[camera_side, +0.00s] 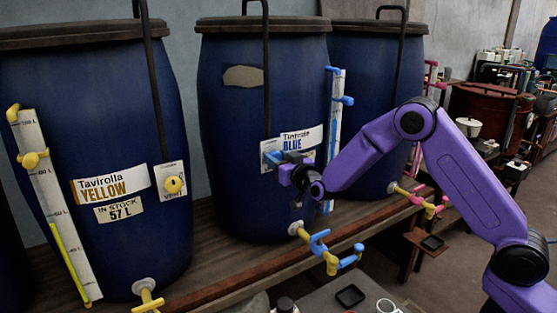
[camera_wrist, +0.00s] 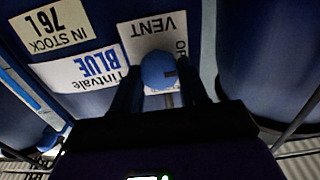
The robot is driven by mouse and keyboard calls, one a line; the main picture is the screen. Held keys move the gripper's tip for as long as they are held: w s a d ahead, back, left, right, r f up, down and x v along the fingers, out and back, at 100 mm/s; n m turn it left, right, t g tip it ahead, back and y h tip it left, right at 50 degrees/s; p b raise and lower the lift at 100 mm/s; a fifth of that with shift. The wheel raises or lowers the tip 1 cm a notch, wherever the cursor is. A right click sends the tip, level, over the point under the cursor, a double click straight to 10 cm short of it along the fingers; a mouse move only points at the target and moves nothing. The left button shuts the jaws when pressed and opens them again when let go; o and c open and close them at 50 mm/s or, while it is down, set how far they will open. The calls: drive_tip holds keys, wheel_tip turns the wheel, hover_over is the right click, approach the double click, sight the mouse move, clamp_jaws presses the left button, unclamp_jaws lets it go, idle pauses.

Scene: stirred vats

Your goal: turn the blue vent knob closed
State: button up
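The blue vent knob (camera_wrist: 158,70) is round, with a small dark mark on its right side in the wrist view. It sits on a white plate (camera_wrist: 148,32) lettered VENT, upside down in this view, with other lettering partly hidden. My gripper (camera_wrist: 161,82) has its two dark fingers apart, one on each side of the knob. I cannot tell whether they touch it. In the side view my gripper (camera_side: 284,165) is at the front of the Tintvale BLUE vat (camera_side: 230,130), and it mostly hides the knob.
The Tavirolla YELLOW vat (camera_side: 100,130) stands left, with a yellow vent knob (camera_side: 173,185). Another blue vat (camera_side: 372,95) stands right. A blue-handled tap (camera_side: 320,245) juts out below my gripper. A level gauge (camera_side: 337,110) runs up the BLUE vat's right side.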

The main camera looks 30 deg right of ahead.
drive_tip(key=shift+m, duration=0.4)
drive_tip(key=m, duration=0.3)
drive_tip(key=shift+m, duration=0.3)
drive_tip(key=m, duration=0.4)
drive_tip(key=shift+d+f+m, duration=0.1)
drive_tip(key=shift+d+m, duration=0.05)
drive_tip(key=shift+m, duration=0.15)
drive_tip(key=m, duration=0.4)
drive_tip(key=shift+m, duration=0.3)
drive_tip(key=m, duration=0.4)
drive_tip(key=shift+f, duration=0.15)
drive_tip(key=shift+m, duration=0.3)
drive_tip(key=o, duration=1.1)
drive_tip(key=shift+c, duration=0.2)
drive_tip(key=shift+s, duration=0.15)
drive_tip(key=s, duration=1.7)
